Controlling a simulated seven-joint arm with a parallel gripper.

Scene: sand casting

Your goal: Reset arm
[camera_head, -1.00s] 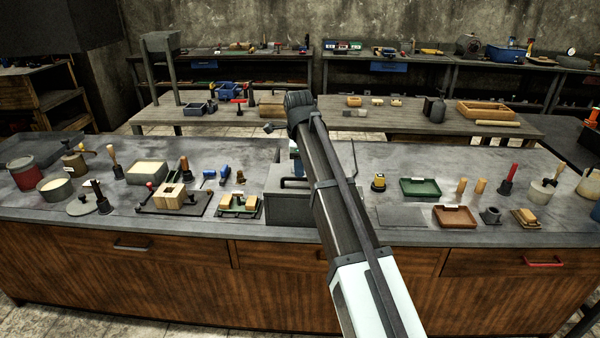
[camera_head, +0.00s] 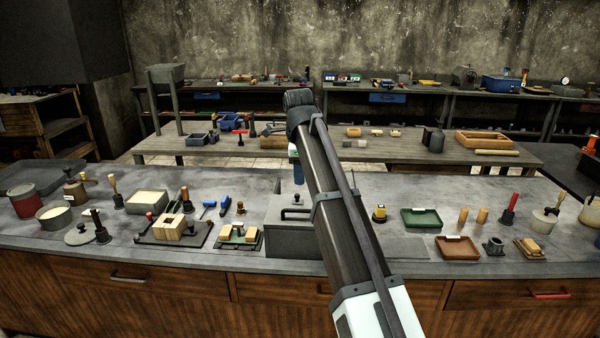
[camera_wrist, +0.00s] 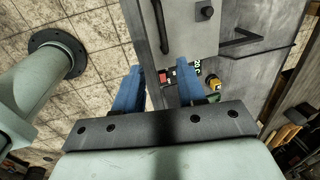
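In the wrist view, my gripper (camera_wrist: 160,90) shows two blue fingers standing well apart with nothing held between them. In the head view, my arm crosses the middle of the bench, and a blue finger (camera_head: 298,174) shows beside it, just above the grey lidded box (camera_head: 290,238). The wrist view shows a grey surface with dark handles beyond the fingers.
The grey workbench (camera_head: 345,262) holds many tools. A wooden block mould (camera_head: 173,226) and white-filled pots stand left. A green tray (camera_head: 421,217) and a brown tray (camera_head: 458,247) lie right. A wooden table (camera_head: 400,154) stands behind.

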